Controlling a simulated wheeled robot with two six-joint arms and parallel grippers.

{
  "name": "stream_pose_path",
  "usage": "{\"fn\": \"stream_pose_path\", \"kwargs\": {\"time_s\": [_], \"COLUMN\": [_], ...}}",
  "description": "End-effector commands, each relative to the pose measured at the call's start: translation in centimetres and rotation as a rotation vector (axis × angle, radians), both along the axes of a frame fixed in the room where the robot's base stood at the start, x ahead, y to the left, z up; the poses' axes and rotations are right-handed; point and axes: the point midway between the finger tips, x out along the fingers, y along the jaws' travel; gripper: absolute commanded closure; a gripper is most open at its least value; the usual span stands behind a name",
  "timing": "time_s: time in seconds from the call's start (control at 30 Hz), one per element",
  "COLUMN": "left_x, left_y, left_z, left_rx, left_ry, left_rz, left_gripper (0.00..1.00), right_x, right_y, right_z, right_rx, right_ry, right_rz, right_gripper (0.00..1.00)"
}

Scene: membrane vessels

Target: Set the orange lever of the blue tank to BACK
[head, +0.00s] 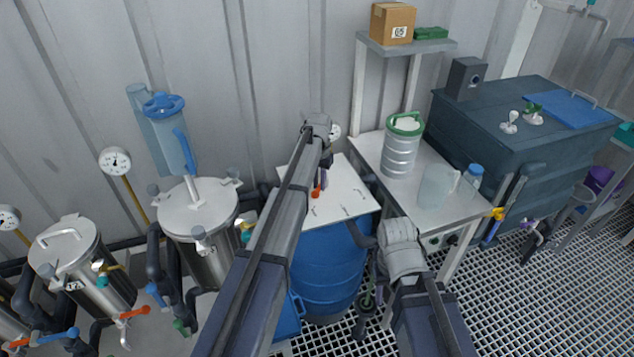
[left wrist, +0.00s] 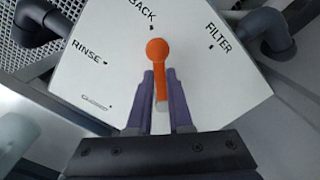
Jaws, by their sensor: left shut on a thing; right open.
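The blue tank (head: 325,272) stands in the middle of the head view under a white panel (head: 345,207). The orange lever (head: 316,191) is on this panel.
A table (head: 455,208) right of the tank bears a steel canister (head: 400,155) and a clear jug (head: 437,186). Steel vessels (head: 198,210) with pipes stand on the left. A dark teal tank (head: 500,130) is at the right; grating floor (head: 560,280) lies open in front of it.

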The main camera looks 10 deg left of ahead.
Motion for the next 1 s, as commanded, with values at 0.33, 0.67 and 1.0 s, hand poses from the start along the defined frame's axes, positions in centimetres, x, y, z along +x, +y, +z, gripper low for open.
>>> {"fn": "stream_pose_path", "kwargs": {"time_s": [0.33,0.67,1.0], "left_x": [-0.10,-0.10,-0.07], "left_y": [-0.33,-0.34,-0.33], "left_z": [-0.02,-0.02,-0.01], "left_rx": [0.000,0.000,0.000], "left_ry": [0.001,0.001,0.001], "left_rz": [0.059,0.061,0.060], "left_gripper": [1.00,1.00,0.51], "right_x": [0.00,0.00,0.00], "right_y": [0.00,0.00,0.00], "right_z": [-0.02,-0.02,-0.01], "right_rx": [0.000,0.000,0.000], "right_ry": [0.000,0.000,0.000], "right_rz": [0.000,0.000,0.000], "right_gripper": [0.50,0.50,0.50]}}
